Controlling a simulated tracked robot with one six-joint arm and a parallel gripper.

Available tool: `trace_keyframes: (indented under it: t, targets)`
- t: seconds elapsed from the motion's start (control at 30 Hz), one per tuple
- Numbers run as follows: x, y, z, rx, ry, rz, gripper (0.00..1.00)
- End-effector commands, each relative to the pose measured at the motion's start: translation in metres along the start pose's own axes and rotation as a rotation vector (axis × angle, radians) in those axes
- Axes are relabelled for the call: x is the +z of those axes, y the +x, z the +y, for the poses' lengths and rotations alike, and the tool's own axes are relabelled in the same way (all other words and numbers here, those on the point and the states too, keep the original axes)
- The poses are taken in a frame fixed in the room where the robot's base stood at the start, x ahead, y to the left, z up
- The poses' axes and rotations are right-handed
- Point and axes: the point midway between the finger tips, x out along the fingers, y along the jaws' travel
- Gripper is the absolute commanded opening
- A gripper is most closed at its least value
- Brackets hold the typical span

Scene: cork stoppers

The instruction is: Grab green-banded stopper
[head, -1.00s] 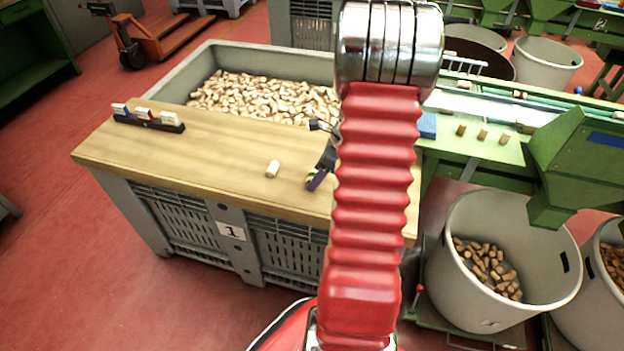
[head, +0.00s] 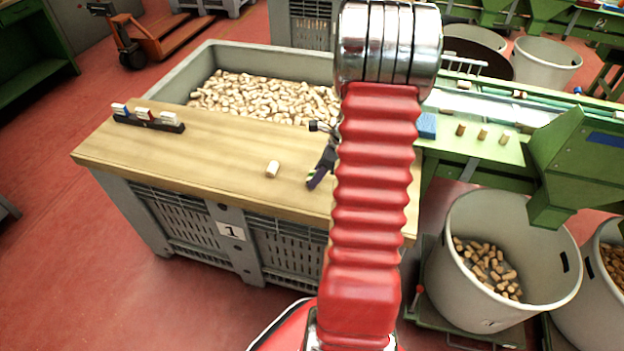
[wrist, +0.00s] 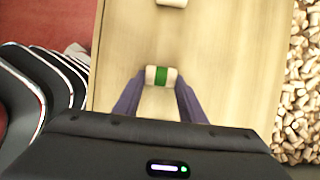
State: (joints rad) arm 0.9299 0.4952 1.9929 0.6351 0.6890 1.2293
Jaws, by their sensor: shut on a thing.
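The green-banded stopper (wrist: 161,75) shows in the wrist view as a pale cork cylinder with a green band around its middle. It lies crosswise between the fingertips of my gripper (wrist: 160,84), which is shut on it.
The wooden board (head: 225,160) lies across a grey crate (head: 190,92) full of loose stoppers. A dark rack (head: 148,121) with white blocks sits at the board's far left. Green machinery (head: 560,165) and a bin of corks (head: 460,290) stand at right. The board's left half is mostly clear.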

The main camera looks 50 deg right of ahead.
Motion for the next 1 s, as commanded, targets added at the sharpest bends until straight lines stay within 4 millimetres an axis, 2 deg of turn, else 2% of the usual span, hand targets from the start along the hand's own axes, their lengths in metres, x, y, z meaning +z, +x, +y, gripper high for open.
trace_keyframes:
  t: [0.2, 0.57, 0.77, 1.0]
  targets:
    - [0.0, 0.0, 0.0, 0.0, 0.0, 0.0, 0.17]
    - [0.002, -0.005, 0.0, -0.001, -0.001, -0.001, 0.16]
    - [0.011, -0.026, -0.001, -0.003, -0.003, -0.001, 0.16]
    - [0.027, -0.065, -0.001, -0.003, -0.002, -0.001, 0.16]
